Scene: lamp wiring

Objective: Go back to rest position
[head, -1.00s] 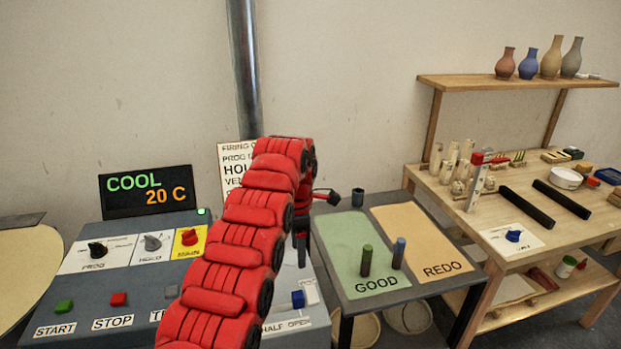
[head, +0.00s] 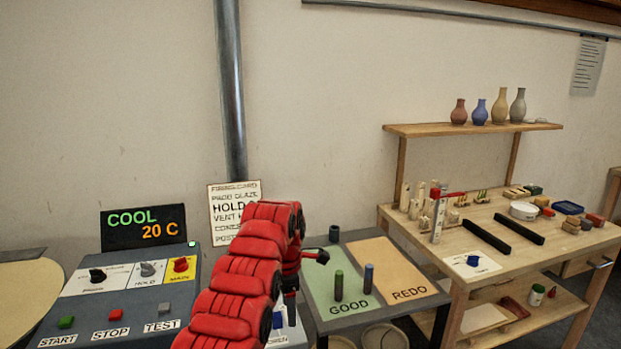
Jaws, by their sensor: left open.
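My red left arm comes in from the bottom of the head view and bends down at its far end. My left gripper (head: 291,308) is small and dark below the wrist, over the right end of the grey control console (head: 190,290). It is open, with nothing visible between its fingers. The blue lever (head: 277,320) on the console is beside it in the picture, partly hidden by the arm. I cannot tell whether they touch. My right gripper is not in view.
A table with a green GOOD area (head: 320,290) and an orange REDO area (head: 405,275) stands right of the arm, with a green peg (head: 338,285) and a blue peg (head: 368,279). A wooden workbench (head: 510,250) is farther right. A pipe (head: 231,90) runs up the wall behind.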

